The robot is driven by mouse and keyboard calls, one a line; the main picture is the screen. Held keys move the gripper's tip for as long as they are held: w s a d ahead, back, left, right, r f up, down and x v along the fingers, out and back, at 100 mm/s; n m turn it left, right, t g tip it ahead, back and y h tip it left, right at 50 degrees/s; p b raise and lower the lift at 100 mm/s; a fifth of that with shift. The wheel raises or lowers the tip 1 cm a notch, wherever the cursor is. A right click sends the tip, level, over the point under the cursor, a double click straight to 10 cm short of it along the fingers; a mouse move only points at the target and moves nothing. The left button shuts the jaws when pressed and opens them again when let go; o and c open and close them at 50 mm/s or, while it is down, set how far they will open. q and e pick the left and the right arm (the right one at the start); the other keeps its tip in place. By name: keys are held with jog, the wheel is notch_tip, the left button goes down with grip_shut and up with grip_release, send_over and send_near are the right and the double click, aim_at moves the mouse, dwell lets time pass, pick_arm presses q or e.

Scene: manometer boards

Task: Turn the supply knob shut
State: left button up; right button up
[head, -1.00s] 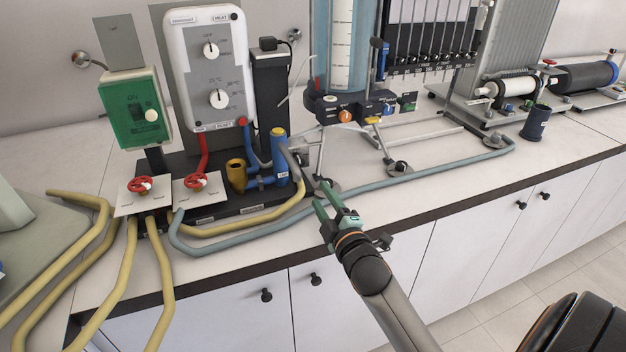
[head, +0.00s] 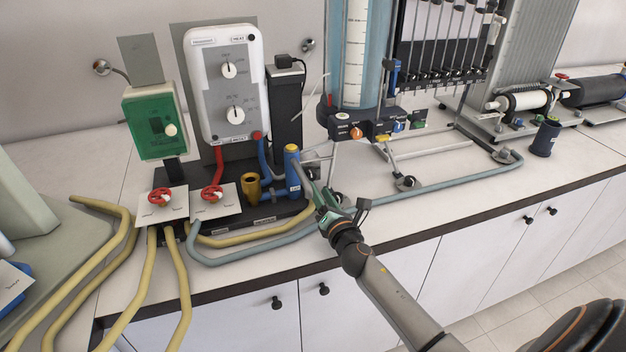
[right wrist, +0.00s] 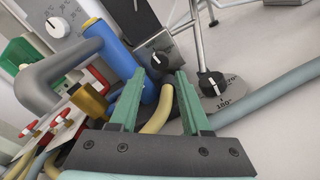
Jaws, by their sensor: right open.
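No label that I can read names the supply knob. In the right wrist view, a black knob with a white pointer (right wrist: 158,62) stands on a grey plate beside the blue cylinder, just beyond my fingertips. A second black knob (right wrist: 211,84) sits on a round dial marked in degrees, to the right of the fingers. My right gripper (head: 322,193) is open and empty, its green fingers (right wrist: 158,88) apart. It is over the bench, right of the blue cylinder (head: 293,172), touching no knob that I can see. My left gripper is out of view.
Two red handwheels (head: 160,196) (head: 212,196) sit on white plates at left, with yellow hoses (head: 148,275) below. A grey-blue hose (head: 440,180) runs along the bench front. An orange knob (head: 356,133) is on the clear column's base. The white heater box (head: 223,85) stands behind.

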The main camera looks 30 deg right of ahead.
aim_at(311, 178)
jog(key=shift+b+x, duration=0.3)
jog(key=shift+x, duration=2.55)
grip_shut()
